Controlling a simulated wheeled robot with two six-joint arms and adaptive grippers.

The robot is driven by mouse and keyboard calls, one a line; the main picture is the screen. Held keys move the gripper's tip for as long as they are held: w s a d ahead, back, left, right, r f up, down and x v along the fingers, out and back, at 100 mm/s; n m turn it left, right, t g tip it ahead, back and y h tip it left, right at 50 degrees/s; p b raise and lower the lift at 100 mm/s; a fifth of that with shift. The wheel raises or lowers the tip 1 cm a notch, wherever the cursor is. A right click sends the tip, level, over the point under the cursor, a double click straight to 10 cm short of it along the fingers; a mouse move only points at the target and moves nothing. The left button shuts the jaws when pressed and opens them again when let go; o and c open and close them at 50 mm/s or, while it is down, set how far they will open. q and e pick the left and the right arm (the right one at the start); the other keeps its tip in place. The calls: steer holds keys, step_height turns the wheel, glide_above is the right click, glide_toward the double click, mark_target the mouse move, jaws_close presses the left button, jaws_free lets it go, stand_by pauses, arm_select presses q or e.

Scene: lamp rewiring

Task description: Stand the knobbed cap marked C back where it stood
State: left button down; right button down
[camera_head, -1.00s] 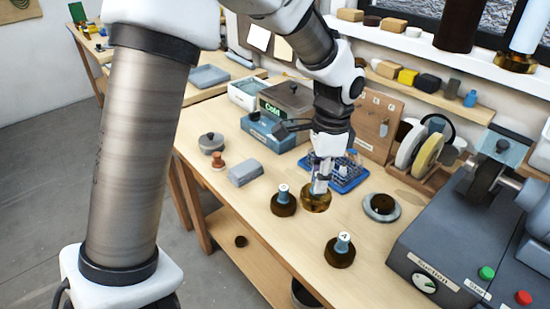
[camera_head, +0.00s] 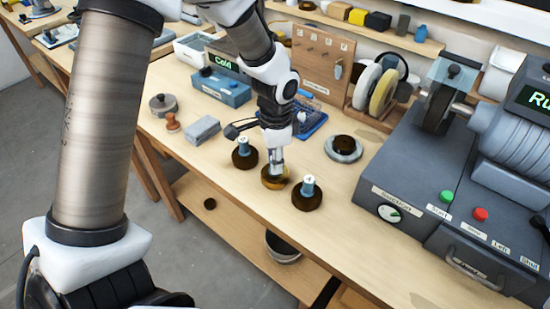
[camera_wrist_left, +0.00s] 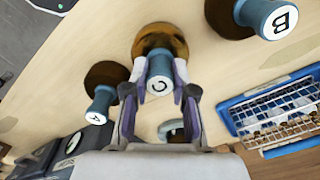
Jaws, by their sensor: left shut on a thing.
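The knobbed cap marked C has a glossy amber-brown round base (camera_head: 274,181) and a blue-grey knob with a white lettered top (camera_wrist_left: 160,86). My left gripper (camera_head: 276,160) is shut on that knob, with one finger on each side in the left wrist view. The cap is upright, at or just above the bench top; I cannot tell whether it touches. Cap B (camera_head: 245,155) stands to its left and cap A (camera_head: 308,195) to its right in the head view, both darker brown. In the wrist view, A (camera_wrist_left: 99,100) is left and B (camera_wrist_left: 270,20) upper right. My right gripper is not in view.
A grey dish with a dark disc (camera_head: 343,149) stands behind cap A. A grey motor unit (camera_head: 440,205) fills the right. A blue tray (camera_head: 310,122), a grey block (camera_head: 202,130) and a blue box marked Cold (camera_head: 222,88) stand behind.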

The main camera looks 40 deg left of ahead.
arm_select(q)
steer(key=c, duration=0.9)
jaws_free()
steer(key=shift+a+f, duration=0.1)
steer(key=shift+c, duration=0.2)
step_height(320, 180, up, 12)
